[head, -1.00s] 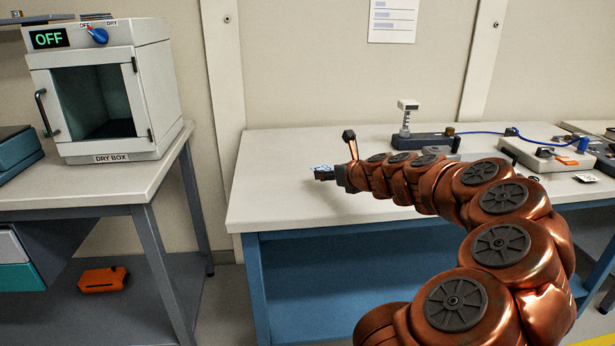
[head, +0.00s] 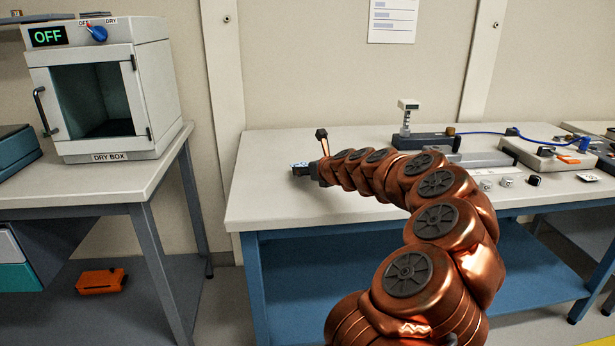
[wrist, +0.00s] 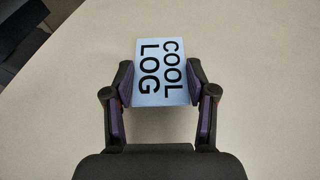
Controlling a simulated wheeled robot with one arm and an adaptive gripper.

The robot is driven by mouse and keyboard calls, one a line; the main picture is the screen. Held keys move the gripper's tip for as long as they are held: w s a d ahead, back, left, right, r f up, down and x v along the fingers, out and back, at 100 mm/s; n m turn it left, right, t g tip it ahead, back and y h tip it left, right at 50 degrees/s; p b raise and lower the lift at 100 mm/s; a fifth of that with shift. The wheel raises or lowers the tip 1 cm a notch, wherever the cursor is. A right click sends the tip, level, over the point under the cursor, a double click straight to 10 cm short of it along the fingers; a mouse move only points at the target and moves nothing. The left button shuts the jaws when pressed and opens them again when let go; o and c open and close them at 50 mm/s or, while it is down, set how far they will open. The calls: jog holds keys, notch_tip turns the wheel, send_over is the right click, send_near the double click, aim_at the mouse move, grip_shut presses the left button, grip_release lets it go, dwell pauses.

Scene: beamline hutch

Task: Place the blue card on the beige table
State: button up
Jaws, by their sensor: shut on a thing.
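The light blue card (wrist: 162,72), lettered "COOL LOG", is between the two fingers of my gripper (wrist: 162,95) in the wrist view. The fingers are shut on its left and right edges. In the head view my gripper (head: 301,170) is over the left part of the pale beige tabletop (head: 270,200) with the blue frame, and only a sliver of the card (head: 299,164) shows. The tabletop fills most of the wrist view under the card. I cannot tell whether the card touches it.
A dry box (head: 100,95) reading OFF stands on a separate table at left, across a gap. Devices with a blue cable (head: 480,131) and several small knobs (head: 506,182) occupy the right part of the blue-framed table. Its left part looks clear.

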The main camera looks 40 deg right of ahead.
jog(key=shift+f, duration=0.8)
jog(key=shift+f, duration=0.15)
jog(key=o, duration=0.9)
jog(key=shift+s+r, duration=0.45)
jog(key=shift+s, duration=0.15)
jog(key=p+v, duration=0.2)
jog(key=v, duration=0.8)
jog(key=shift+s+a+r, duration=0.1)
jog(key=shift+s+a, duration=0.1)
jog(key=shift+s, duration=0.05)
jog(key=shift+a, duration=0.1)
